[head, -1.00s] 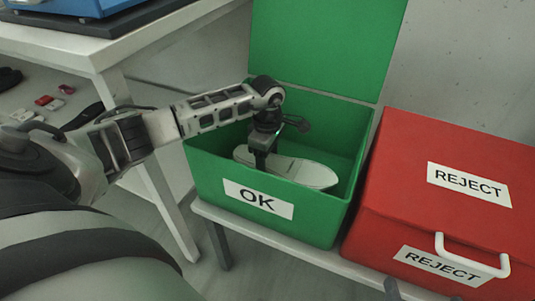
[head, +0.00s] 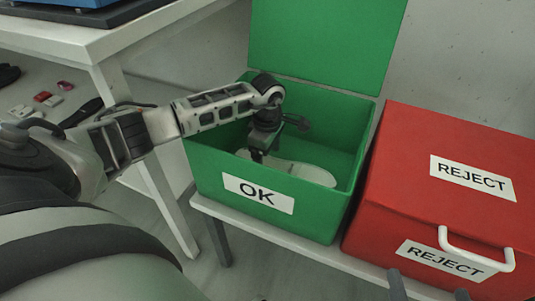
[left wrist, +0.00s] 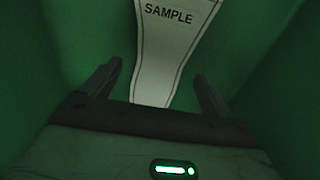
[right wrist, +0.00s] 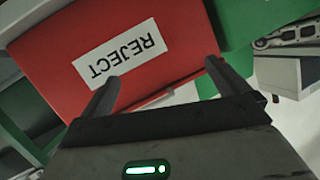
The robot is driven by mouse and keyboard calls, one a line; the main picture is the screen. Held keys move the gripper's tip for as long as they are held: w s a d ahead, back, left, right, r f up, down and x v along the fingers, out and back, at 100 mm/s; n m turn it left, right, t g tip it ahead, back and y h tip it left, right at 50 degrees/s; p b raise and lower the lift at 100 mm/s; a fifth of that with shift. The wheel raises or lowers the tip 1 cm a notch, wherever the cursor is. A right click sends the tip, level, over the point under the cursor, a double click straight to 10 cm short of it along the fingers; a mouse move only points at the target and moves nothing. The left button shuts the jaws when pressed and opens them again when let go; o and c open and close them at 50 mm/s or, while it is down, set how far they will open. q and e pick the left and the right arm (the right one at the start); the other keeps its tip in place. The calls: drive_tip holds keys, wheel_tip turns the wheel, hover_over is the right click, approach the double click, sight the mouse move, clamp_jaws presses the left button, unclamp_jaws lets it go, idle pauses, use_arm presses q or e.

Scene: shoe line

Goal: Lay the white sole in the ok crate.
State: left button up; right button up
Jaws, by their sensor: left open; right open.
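The white sole (head: 305,173) lies inside the green OK crate (head: 215,165), low near its floor. In the left wrist view the sole (left wrist: 157,75) shows the word SAMPLE, and its narrower end reaches between the fingers. My left gripper (head: 257,156) points down into the crate over the sole's left end. In its wrist view the left gripper (left wrist: 158,72) is open, with gaps between both fingers and the sole. My right gripper (right wrist: 162,74) is open and empty, in front of the red reject crate (right wrist: 190,40).
The closed red reject crate (head: 400,190), with a white handle (head: 475,262), stands right of the OK crate on a low white bench (head: 275,237). The OK crate's green lid (head: 325,45) stands open behind it. A white table (head: 150,35) is at the upper left.

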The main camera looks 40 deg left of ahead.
use_arm(q)
drive_tip(key=shift+r, duration=0.4)
wheel_tip(320, 180, up, 11)
drive_tip(key=p, duration=0.3)
use_arm(e)
drive_tip(key=shift+w+d+f+g+h, duration=0.1)
drive_tip(key=shift+d+f+g+h, duration=0.15)
drive_tip(key=shift+f+g, duration=0.25)
drive_tip(key=shift+w+d+f+g+h, duration=0.1)
drive_tip(key=shift+d+f+g+h, duration=0.2)
drive_tip(key=shift+f, duration=0.3)
use_arm(q)
drive_tip(key=shift+r, duration=0.1)
use_arm(e)
drive_tip(key=shift+s, duration=0.1)
